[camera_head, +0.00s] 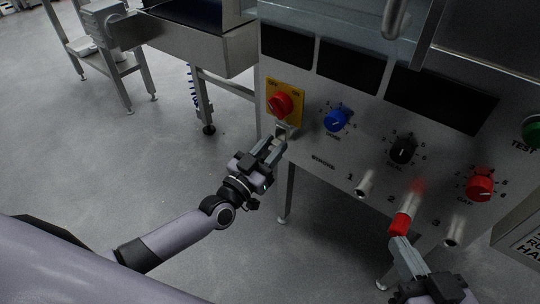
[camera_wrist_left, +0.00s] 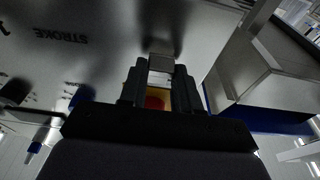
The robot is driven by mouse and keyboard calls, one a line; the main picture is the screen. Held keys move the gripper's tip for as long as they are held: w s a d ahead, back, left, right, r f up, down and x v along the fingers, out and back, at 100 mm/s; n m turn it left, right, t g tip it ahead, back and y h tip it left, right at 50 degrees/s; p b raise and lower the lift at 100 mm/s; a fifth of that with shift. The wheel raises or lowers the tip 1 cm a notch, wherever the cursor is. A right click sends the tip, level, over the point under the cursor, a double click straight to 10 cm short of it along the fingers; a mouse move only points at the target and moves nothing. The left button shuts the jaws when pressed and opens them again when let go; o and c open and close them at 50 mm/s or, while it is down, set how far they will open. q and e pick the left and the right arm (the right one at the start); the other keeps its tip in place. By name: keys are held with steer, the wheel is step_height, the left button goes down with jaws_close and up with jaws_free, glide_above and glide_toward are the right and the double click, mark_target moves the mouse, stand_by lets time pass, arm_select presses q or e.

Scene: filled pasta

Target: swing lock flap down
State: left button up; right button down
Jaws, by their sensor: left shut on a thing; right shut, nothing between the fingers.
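The lock flap (camera_head: 282,130) is a small pale metal piece just below the red rotary switch (camera_head: 281,103) on its yellow plate (camera_head: 298,88). My left gripper (camera_head: 277,144) reaches up to it and is shut on it. In the left wrist view the flap (camera_wrist_left: 160,70) shows as a grey metal piece at the fingertips of my left gripper (camera_wrist_left: 160,78), with red and yellow visible between the fingers. The fingers hide part of the flap. My right gripper (camera_head: 402,246) is shut and empty, just below a red-tipped plunger (camera_head: 400,224) on the panel.
The steel panel carries a blue knob (camera_head: 337,120), a black knob (camera_head: 403,150) and a red knob (camera_head: 480,184). Metal pegs (camera_head: 365,187) stick out below. A steel bench (camera_head: 215,52) stands at the left. The floor (camera_head: 100,165) left of my left arm is clear.

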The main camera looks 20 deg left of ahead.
arm_select(q)
steer(key=shift+w+f+t+h, duration=0.2)
steer(key=shift+t+h, duration=0.1)
steer(key=shift+t, duration=0.1)
arm_select(e)
steer(key=shift+r, duration=0.1)
arm_select(q)
steer(key=o, duration=1.1)
steer(key=shift+c, duration=0.2)
steer(key=shift+s+a+p, duration=0.15)
steer(key=shift+s+p, duration=0.15)
steer(key=shift+s, duration=0.25)
steer(key=p+v, duration=0.1)
steer(key=v, duration=0.5)
steer(key=shift+p, duration=0.35)
arm_select(e)
steer(key=shift+w+a+m+g, duration=0.3)
steer(key=shift+a+g, duration=0.2)
steer(key=shift+a, duration=0.1)
arm_select(q)
steer(key=shift+f, duration=0.1)
